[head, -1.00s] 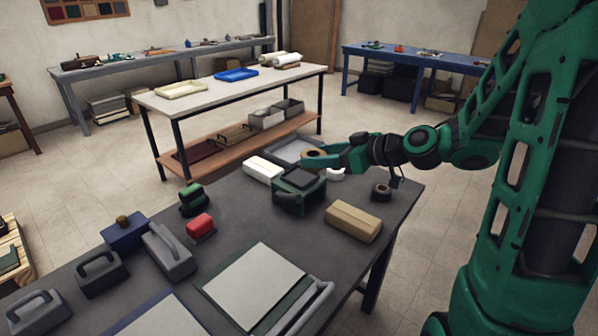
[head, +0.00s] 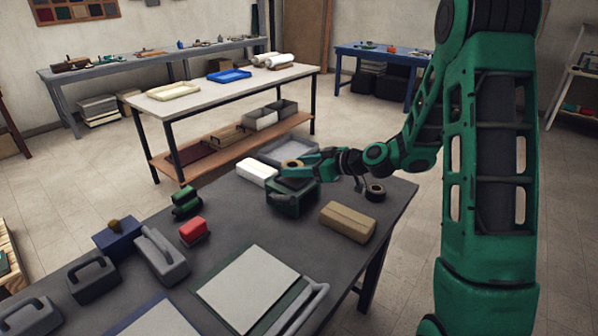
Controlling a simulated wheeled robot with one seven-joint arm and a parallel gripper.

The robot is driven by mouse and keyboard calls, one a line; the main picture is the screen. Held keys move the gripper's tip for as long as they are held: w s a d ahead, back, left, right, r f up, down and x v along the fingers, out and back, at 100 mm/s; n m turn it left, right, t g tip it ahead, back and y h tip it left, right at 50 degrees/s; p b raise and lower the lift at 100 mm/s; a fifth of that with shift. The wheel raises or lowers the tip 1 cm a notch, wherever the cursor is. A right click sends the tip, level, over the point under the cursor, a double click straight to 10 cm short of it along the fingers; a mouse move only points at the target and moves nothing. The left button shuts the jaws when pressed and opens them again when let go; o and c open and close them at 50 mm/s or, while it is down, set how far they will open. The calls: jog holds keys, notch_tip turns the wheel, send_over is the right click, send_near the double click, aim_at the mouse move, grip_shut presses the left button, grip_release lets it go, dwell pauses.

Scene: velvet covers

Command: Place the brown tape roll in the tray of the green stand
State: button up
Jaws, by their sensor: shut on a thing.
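The brown tape roll (head: 288,165) is held at the tip of my gripper (head: 299,165), with its flat face up. My gripper reaches in from the right and is shut on the roll's side; the fingers are small in view. The green stand (head: 291,203) is on the far part of the dark table, with its dark tray top directly below and in front of the roll. The roll appears above the stand's back part. I cannot tell whether roll and stand touch; my gripper hides part of the stand's back edge.
A white box (head: 257,172) is close left of the stand, and a grey tray (head: 275,150) is behind it. A cardboard-coloured block (head: 347,222) and a dark tape roll (head: 375,193) lie to the right. Red (head: 193,230) and green (head: 185,202) items are left.

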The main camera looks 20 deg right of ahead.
jog(key=shift+f, duration=0.6)
jog(key=shift+f, duration=0.1)
jog(key=o, duration=1.1)
jog(key=shift+c, duration=0.2)
jog(key=v, duration=1.2)
jog(key=s+d+m+g+h, duration=0.2)
jog(key=s+d+m+g, duration=0.1)
jog(key=s, duration=0.8)
jog(key=s+d+m+g+h, duration=0.3)
jog(key=s+m, duration=0.3)
jog(key=s, duration=0.6)
jog(key=s+d+m+g+h, duration=0.3)
jog(key=s+m+g, duration=0.1)
jog(key=s, duration=0.7)
jog(key=shift+s+d+r+m+g, duration=0.15)
jog(key=shift+d+r+m+g, duration=0.2)
jog(key=shift+m, duration=0.25)
